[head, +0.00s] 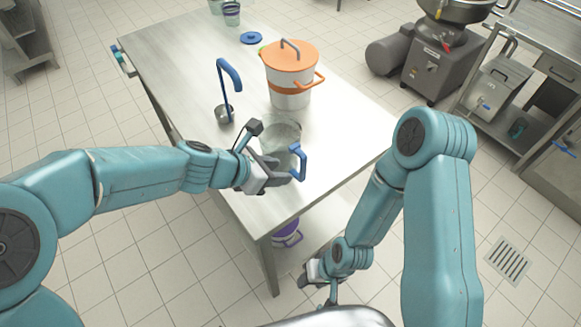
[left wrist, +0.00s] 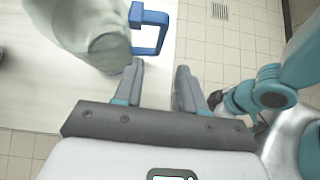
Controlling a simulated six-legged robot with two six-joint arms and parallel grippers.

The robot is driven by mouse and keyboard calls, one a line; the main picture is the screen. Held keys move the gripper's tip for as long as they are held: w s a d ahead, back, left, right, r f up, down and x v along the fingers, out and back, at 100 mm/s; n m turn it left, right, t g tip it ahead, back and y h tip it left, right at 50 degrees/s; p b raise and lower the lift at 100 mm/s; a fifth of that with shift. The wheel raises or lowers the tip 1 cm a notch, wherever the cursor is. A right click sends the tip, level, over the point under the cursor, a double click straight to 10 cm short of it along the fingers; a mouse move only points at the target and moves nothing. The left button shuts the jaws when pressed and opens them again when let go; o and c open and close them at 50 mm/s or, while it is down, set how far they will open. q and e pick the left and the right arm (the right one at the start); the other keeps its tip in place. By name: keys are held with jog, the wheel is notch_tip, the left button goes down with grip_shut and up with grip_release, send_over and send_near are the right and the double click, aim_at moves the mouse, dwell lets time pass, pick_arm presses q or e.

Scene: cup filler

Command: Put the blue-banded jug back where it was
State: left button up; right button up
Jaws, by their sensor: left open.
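A clear, greyish jug (head: 281,133) with a blue handle (head: 299,161) stands upright on the steel table near its front edge. No separate blue band is plain to see on it. My left gripper (head: 279,176) is open and empty, close beside the jug at the handle side. In the left wrist view the jug (left wrist: 95,35) is at the top left, and its blue handle (left wrist: 150,17) lies just beyond the fingertips of the left gripper (left wrist: 160,72), not between them. My right gripper (head: 315,275) hangs low in front of the table; its jaws are unclear.
The steel table (head: 180,70) also holds a white pot (head: 290,95) with an orange lid, a ladle (head: 229,75) with a blue handle, a blue lid (head: 251,38) and cups (head: 231,14) at the back. A purple bucket (head: 287,235) is below. The table's left part is clear.

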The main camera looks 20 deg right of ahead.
pick_arm(q)
jog(key=s+a+f+m+g+y, duration=0.1)
jog(key=s+a+f+m+y, duration=0.2)
jog(key=a+f, duration=0.45)
jog(key=s+a+f+m+y, duration=0.1)
jog(key=s+a+f+m, duration=0.2)
jog(key=a+f+m, duration=0.35)
jog(key=s+a+f+m+g, duration=0.1)
jog(key=s+a+f+m, duration=0.1)
jog(key=s+f+m, duration=0.3)
jog(key=s+a+f+m, duration=0.3)
jog(key=s+f+m, duration=0.2)
jog(key=s+f, duration=0.1)
jog(key=shift+s+a+g+y+p, duration=0.3)
jog(key=shift+s+g+y, duration=0.1)
jog(key=shift+s, duration=0.3)
jog(key=shift+f+m, duration=0.1)
jog(key=shift+m, duration=0.15)
